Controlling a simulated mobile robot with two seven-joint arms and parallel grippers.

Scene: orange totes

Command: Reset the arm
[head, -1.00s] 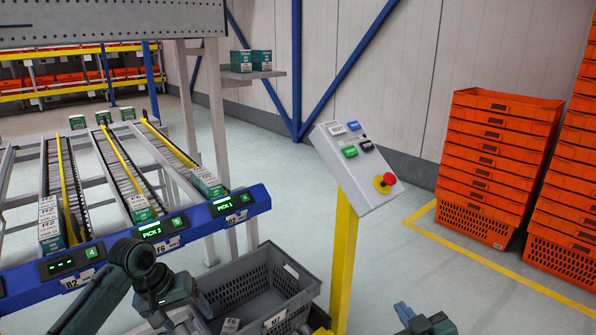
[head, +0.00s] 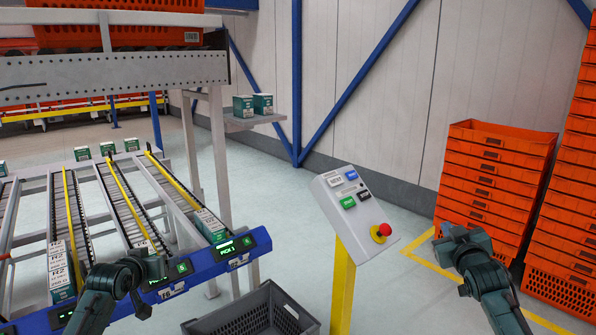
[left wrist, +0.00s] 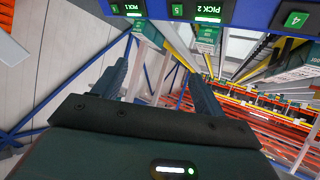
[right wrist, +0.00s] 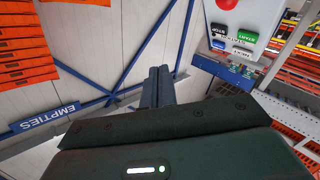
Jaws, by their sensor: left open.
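My left arm (head: 100,295) reaches in from the lower left of the head view, in front of the blue rail of the flow rack. My left gripper (left wrist: 160,82) shows in the left wrist view with its two dark fingers well apart and nothing between them. My right arm (head: 490,280) is raised at the lower right of the head view, right of the control panel. My right gripper (right wrist: 157,84) shows in the right wrist view with its fingers together and nothing visible held.
A control panel (head: 358,213) with a red knob stands on a yellow post (head: 343,285) between my arms. A grey tote (head: 270,310) lies below the rack (head: 205,258). Orange totes (head: 490,180) are stacked at the right. Open floor lies behind the panel.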

